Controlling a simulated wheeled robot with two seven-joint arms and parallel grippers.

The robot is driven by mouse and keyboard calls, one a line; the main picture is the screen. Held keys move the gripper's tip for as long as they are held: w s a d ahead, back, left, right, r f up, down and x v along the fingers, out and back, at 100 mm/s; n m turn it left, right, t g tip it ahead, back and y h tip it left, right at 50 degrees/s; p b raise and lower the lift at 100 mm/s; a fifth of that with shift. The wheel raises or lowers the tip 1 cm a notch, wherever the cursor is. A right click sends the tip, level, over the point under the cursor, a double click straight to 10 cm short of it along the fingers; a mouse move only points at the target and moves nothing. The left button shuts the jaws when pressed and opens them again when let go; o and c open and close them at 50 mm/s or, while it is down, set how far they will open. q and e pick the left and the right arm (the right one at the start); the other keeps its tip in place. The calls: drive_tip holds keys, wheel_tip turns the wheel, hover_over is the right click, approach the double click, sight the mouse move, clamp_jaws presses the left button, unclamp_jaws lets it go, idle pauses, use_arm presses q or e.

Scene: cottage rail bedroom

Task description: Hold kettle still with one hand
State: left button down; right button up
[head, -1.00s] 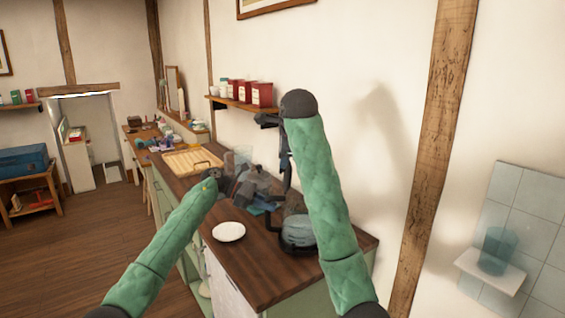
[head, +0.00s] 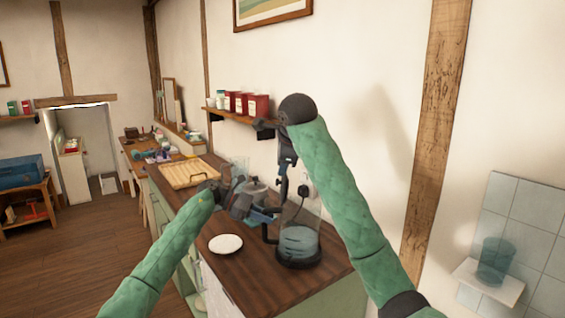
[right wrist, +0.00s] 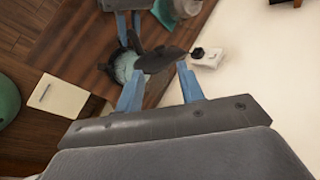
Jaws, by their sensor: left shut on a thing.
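The glass kettle (head: 299,241) stands upright on the wooden counter (head: 230,280), with bluish water in it and a dark base. Its dark handle (head: 268,238) faces left. My left gripper (head: 262,216) is shut on the handle at its upper part. The right wrist view shows the left gripper's blue fingers (right wrist: 129,30) reaching to the kettle (right wrist: 124,66). My right gripper (head: 284,186) points down above the kettle, with its fingers (right wrist: 159,82) apart in the right wrist view. A dark flat piece (right wrist: 162,60), perhaps the lid, shows by those fingertips; contact is unclear.
A white plate (head: 226,244) lies left of the kettle. Grey and blue items crowd the counter behind my left gripper. A wooden tray (head: 188,173) lies farther back. A wall socket (right wrist: 207,57) is near the kettle. A shelf (head: 240,117) with red tins hangs above.

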use_arm(q)
drive_tip(key=c, duration=1.2)
unclamp_jaws()
drive_tip(key=shift+a, duration=0.1)
